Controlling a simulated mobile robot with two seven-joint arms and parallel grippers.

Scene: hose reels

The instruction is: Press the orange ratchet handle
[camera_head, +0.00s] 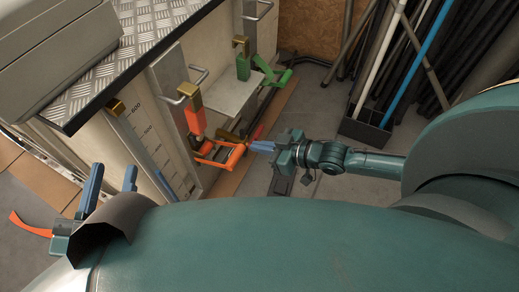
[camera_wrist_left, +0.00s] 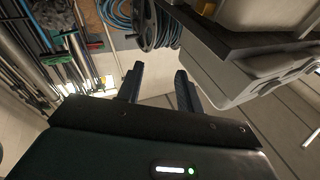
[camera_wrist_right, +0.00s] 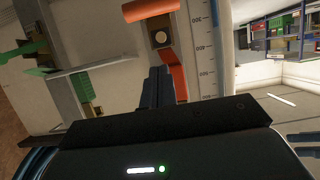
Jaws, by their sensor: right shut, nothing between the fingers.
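The orange ratchet handle (camera_head: 216,153) is a low frame sticking out from the pale panel, below an orange and brass block (camera_head: 193,118). In the right wrist view orange parts (camera_wrist_right: 178,75) show just beyond my fingers. My right gripper (camera_head: 252,145) is shut and empty, its blue fingertips pointing left at the handle's right end. They look very close; I cannot tell whether they touch. My left gripper (camera_head: 111,172) is open and empty, far left of the handle. Its two parted fingers show in the left wrist view (camera_wrist_left: 158,82).
A similar green ratchet (camera_head: 270,72) sits farther back on the panel. A tread-plate ledge (camera_head: 105,60) overhangs the panel at left. Pipes and rods (camera_head: 385,70) stand in a dark bin (camera_head: 365,130) at the right. A hose reel (camera_wrist_left: 160,25) shows in the left wrist view.

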